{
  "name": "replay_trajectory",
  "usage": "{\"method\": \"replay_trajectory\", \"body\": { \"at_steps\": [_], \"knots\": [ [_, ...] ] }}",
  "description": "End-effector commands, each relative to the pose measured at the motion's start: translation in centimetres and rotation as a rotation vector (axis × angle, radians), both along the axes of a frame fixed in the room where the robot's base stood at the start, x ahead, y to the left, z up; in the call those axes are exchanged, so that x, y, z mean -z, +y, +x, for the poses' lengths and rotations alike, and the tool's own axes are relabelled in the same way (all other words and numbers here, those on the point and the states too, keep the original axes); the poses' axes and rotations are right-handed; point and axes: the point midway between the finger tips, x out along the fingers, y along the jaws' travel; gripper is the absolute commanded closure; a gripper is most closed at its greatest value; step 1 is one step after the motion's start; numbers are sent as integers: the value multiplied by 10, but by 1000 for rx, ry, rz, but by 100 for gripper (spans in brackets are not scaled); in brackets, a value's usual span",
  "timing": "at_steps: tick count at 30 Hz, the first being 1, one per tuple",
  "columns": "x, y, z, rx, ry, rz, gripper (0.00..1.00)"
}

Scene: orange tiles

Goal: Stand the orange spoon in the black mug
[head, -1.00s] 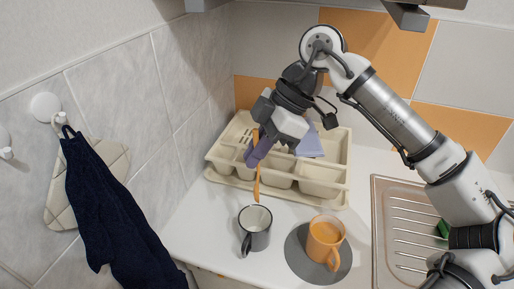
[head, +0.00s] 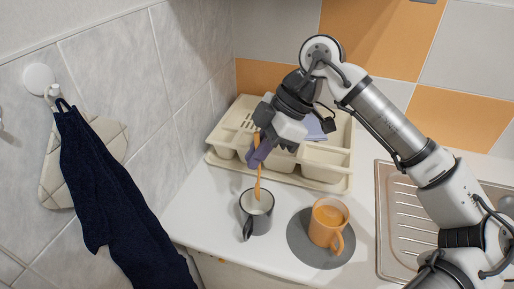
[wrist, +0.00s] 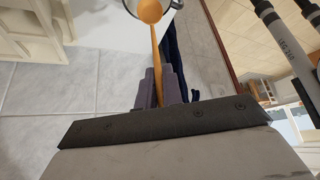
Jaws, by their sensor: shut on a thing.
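The orange spoon (head: 258,179) hangs nearly upright, bowl down, in my gripper (head: 260,153). My gripper is shut on its handle, and the handle's top shows above the fingers. The black mug (head: 262,224), pale inside, stands upright on the counter below my gripper. The spoon's bowl overlaps the mug's mouth in the head view; how deep it is inside, I cannot tell. In the wrist view the spoon (wrist: 155,42) runs out from between my gripper's fingers (wrist: 160,88), its bowl in front of the mug, which is mostly cut off by the top edge.
An orange mug (head: 325,232) stands on a grey round mat (head: 305,250) right of the black mug. A cream tray (head: 310,183) with compartments lies behind. A steel sink (head: 392,218) is at right. A dark towel (head: 100,190) hangs on the left wall. The counter's front edge is close.

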Motion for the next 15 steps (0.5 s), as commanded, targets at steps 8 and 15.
{"method": "replay_trajectory", "body": {
  "at_steps": [8, 15],
  "knots": [
    [27, 0, 0, 1, -1, 0, 100],
    [46, 0, 0, 1, 0, -1, 100]
  ]
}}
